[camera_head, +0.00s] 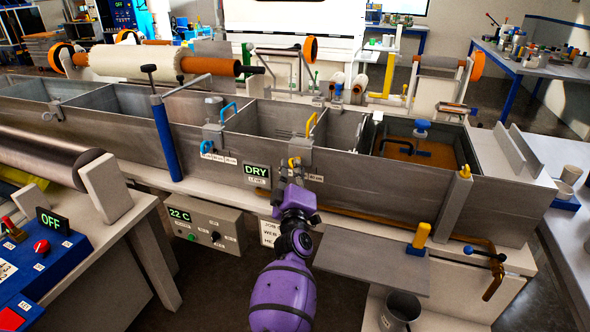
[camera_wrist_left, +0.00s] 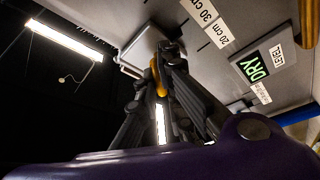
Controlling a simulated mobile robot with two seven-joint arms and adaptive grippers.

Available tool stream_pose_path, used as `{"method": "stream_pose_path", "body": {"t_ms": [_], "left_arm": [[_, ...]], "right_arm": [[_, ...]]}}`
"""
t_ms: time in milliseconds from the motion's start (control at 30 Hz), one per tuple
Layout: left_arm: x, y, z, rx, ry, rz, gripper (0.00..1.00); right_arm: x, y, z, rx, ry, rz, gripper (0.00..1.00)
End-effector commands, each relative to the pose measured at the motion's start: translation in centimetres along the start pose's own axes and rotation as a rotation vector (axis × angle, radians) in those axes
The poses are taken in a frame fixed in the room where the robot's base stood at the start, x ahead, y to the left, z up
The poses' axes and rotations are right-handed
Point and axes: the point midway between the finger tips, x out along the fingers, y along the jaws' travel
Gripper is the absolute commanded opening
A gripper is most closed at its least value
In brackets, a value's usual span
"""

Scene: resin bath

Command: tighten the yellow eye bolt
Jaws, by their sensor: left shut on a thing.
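The yellow eye bolt (camera_head: 295,162) sits at a grey clamp bracket (camera_head: 299,149) on the front wall of the long grey metal tank, left of the resin compartment. My left gripper (camera_head: 293,176) reaches up to it from below and is shut on it. In the left wrist view the eye bolt (camera_wrist_left: 156,78) shows as a yellow curve between the dark fingers (camera_wrist_left: 161,85), which hide part of it. How far the bolt is screwed in cannot be told. My right gripper is in neither view.
A yellow gate handle (camera_head: 311,125) rises above the bracket. A blue eye bolt (camera_head: 206,147) and blue handle (camera_head: 228,110) are to the left. A DRY level display (camera_head: 257,170) is close left of my gripper. A grey shelf (camera_head: 372,268) juts out at lower right.

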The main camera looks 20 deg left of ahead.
Motion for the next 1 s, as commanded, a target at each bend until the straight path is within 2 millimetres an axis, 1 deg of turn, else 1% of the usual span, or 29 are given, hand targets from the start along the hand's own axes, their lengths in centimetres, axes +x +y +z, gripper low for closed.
{"method": "stream_pose_path", "body": {"t_ms": [167,367,700,1000], "left_arm": [[0.0,-0.1,0.0,0.022,0.000,0.009,0.00],[-0.1,-0.3,0.1,0.105,0.000,0.042,0.00],[-0.1,-0.6,0.1,0.368,-0.002,0.151,0.00],[0.0,-0.7,-0.1,0.599,-0.001,0.246,0.00]], "right_arm": [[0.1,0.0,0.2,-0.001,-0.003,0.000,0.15],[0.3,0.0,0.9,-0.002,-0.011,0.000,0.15],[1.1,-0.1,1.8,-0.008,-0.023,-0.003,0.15],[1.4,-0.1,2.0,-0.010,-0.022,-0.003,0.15]]}}
